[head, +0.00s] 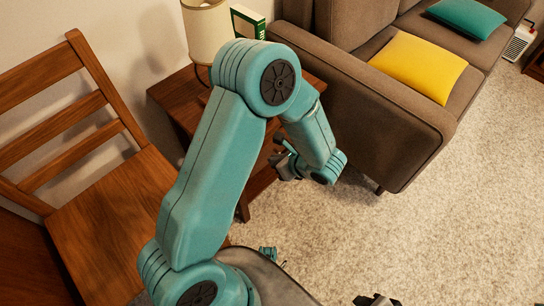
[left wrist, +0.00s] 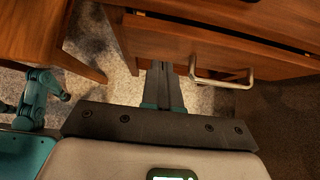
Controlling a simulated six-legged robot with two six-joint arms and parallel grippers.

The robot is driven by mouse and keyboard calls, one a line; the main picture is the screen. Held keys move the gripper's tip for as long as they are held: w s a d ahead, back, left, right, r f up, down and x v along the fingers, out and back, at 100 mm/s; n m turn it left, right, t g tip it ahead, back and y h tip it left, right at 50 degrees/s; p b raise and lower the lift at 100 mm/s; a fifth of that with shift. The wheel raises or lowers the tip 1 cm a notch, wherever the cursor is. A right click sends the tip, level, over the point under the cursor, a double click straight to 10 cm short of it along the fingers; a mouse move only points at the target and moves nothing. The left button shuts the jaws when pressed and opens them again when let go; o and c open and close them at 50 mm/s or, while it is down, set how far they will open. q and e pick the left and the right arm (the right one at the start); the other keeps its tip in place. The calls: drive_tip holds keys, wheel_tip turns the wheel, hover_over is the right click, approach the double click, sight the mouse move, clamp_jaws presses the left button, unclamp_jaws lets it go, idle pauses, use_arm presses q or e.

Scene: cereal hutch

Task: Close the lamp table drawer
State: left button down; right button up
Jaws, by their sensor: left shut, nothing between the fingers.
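The brown wooden lamp table (head: 172,98) stands between the chair and the sofa, largely hidden behind my left arm in the head view. Its drawer (left wrist: 285,68) shows in the left wrist view, with a pale metal bar handle (left wrist: 232,85). A dark line runs along the drawer front's upper edge; I cannot tell how far out the drawer is. My left gripper (head: 283,163) is shut and empty in front of the table. In the left wrist view its fingers (left wrist: 162,68) are left of the handle, apart from it. A dark gripper part (head: 376,300), likely my right gripper, is cut off by the bottom edge.
A lamp (head: 207,30) and a green box (head: 247,22) stand on the table. A wooden chair (head: 110,215) is to the left. A brown sofa (head: 395,125) with yellow (head: 420,66) and teal (head: 468,15) cushions is to the right. The carpet (head: 455,235) in front is clear.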

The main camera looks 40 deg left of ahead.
use_arm(q)
drive_tip(key=p+v, duration=0.2)
drive_tip(key=v, duration=0.8)
drive_tip(key=shift+f+p, duration=0.2)
drive_tip(key=shift+p, duration=0.15)
drive_tip(key=c, duration=1.5)
unclamp_jaws()
drive_tip(key=shift+d+r, duration=0.15)
drive_tip(key=shift+d, duration=0.1)
drive_tip(key=o, duration=0.3)
drive_tip(key=shift+d+n, duration=0.15)
drive_tip(key=shift+n, duration=0.35)
drive_tip(key=shift+o, duration=0.2)
drive_tip(key=w+r+n+h, duration=0.4)
drive_tip(key=w+n+h, duration=0.2)
drive_tip(key=w+n, duration=0.6)
drive_tip(key=a+r+n, duration=0.1)
drive_tip(key=a+n, duration=0.4)
drive_tip(key=a, duration=0.1)
drive_tip(key=shift+h, duration=0.4)
drive_tip(key=a+f+b, duration=0.1)
drive_tip(key=f, duration=0.4)
drive_tip(key=a+f+b, duration=0.1)
drive_tip(key=f+b, duration=0.1)
drive_tip(key=f, duration=0.3)
drive_tip(key=a+f+b, duration=0.1)
drive_tip(key=f, duration=0.5)
drive_tip(key=shift+w+a+b, duration=0.1)
drive_tip(key=shift+a+b, duration=0.2)
drive_tip(key=shift+b, duration=0.1)
